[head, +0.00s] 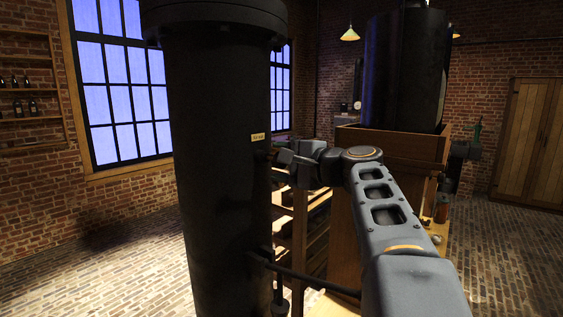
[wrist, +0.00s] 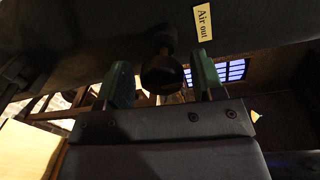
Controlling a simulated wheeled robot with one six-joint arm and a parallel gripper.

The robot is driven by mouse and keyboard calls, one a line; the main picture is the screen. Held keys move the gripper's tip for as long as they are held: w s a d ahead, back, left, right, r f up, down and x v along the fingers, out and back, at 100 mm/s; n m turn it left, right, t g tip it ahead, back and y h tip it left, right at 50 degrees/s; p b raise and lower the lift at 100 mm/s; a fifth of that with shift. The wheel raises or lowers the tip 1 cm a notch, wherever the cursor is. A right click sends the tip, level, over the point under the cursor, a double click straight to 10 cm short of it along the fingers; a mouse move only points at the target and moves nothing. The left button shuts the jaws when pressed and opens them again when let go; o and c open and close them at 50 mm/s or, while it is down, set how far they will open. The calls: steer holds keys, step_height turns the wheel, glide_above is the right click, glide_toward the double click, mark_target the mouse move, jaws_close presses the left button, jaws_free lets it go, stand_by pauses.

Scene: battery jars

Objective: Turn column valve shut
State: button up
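The tall black column (head: 215,170) stands in the middle-left of the head view. A small label (head: 258,137) is on its right side; in the wrist view the label (wrist: 203,20) reads "Air out". A dark round valve knob (wrist: 162,74) on a short stem sticks out from the column (wrist: 90,30) near the label. My gripper (head: 281,157) is at the column's right side, just below the label. In the wrist view my gripper's (wrist: 161,70) two green fingers are apart, one on each side of the knob, with narrow gaps showing. In the head view the knob is hard to make out.
A thin dark pipe (head: 315,283) runs right from the column's lower part. Behind my arm stands a wooden stand (head: 390,148) bearing a large dark cylinder (head: 405,70). Wooden shelving (head: 300,225) is behind the column. Brick floor (head: 110,265) is clear at left.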

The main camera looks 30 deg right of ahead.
steer(key=shift+r, duration=0.1)
steer(key=b+v, duration=0.2)
steer(key=v, duration=1.2)
steer(key=shift+a, duration=0.1)
steer(key=shift+w, duration=0.1)
